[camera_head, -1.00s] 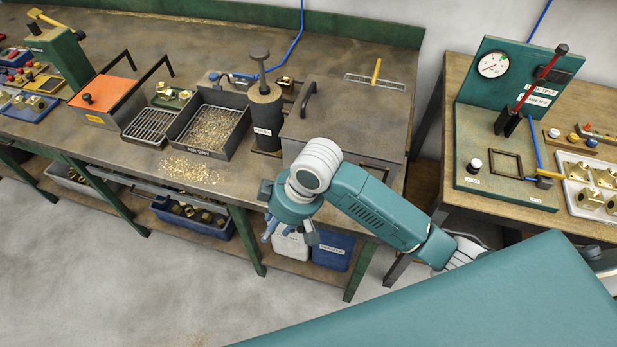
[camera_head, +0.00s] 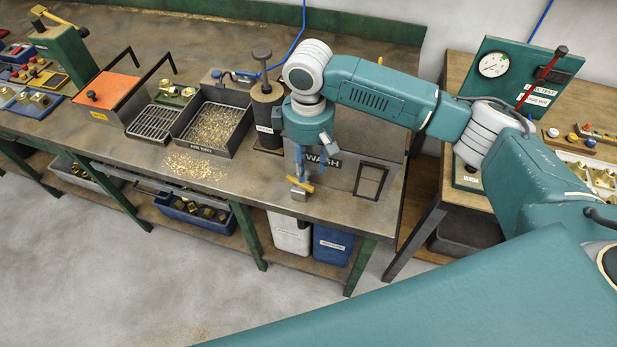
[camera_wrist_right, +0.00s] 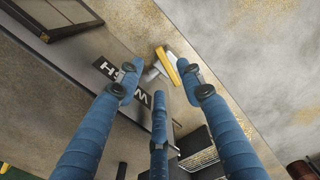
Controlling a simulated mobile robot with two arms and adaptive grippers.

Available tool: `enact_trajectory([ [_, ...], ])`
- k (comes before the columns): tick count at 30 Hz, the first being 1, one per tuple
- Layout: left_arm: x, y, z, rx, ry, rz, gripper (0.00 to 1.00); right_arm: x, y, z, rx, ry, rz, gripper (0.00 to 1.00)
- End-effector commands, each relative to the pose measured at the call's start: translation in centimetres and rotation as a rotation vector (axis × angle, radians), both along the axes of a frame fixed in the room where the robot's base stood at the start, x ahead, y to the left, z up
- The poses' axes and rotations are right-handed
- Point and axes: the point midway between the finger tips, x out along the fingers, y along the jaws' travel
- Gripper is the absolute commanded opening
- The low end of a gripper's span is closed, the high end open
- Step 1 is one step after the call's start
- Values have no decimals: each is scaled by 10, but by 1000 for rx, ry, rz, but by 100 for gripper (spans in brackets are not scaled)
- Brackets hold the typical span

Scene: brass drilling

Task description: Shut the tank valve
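The tank valve has a yellow lever (camera_head: 300,184) on a small grey body, at the foot of the front of the wash tank (camera_head: 345,166). My right gripper (camera_head: 308,172) points down just above it. In the right wrist view, the yellow lever (camera_wrist_right: 172,66) lies near the tips of my open right gripper (camera_wrist_right: 160,85), close to two of its blue fingers. No grip on the lever shows, and I cannot tell whether a finger touches it. My left gripper is not in view.
My right arm covers much of the tank's top. The bench's front edge is close to the valve. A side table (camera_head: 458,75) stands at right.

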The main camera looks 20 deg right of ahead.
Motion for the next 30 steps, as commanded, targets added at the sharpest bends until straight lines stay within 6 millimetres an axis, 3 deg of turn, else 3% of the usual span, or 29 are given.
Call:
enact_trajectory([
  [6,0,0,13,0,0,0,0,-1,0,-40,-1,2,0,38],
  [12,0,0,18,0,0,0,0,0,0,-63,0,0,0,38],
  [23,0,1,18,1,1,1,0,0,0,-70,1,-2,1,38],
  [29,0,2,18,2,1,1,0,0,0,-70,1,-2,1,0],
  [30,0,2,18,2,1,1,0,0,0,-70,1,-2,1,0],
])
